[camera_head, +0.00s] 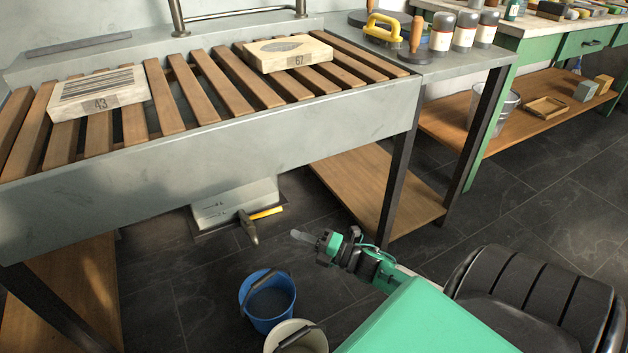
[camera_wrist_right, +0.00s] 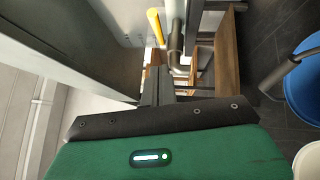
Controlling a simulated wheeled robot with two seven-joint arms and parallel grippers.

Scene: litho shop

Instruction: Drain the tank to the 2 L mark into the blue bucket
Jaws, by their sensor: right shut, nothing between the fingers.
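The tank is the grey metal trough (camera_head: 230,140) under wooden slats; its water level and 2 L mark do not show. Below it is a dark drain spout (camera_head: 248,229) with a yellow lever (camera_head: 267,212) pointing right. In the right wrist view the yellow lever (camera_wrist_right: 155,25) is beside the pipe (camera_wrist_right: 176,42). The blue bucket (camera_head: 246,297) stands on the floor in front of the spout, not directly below it in the picture; its contents are unclear. My right gripper (camera_head: 301,236) is shut and empty, right of the lever and apart from it. My left gripper is out of view.
A white bucket (camera_head: 313,337) stands against the front right of the blue bucket. A black chair (camera_head: 535,290) is at lower right. Dark table legs (camera_head: 398,185) and a low wooden shelf (camera_head: 375,180) stand behind my right gripper. Two stones (camera_head: 97,92) (camera_head: 284,52) lie on the slats.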

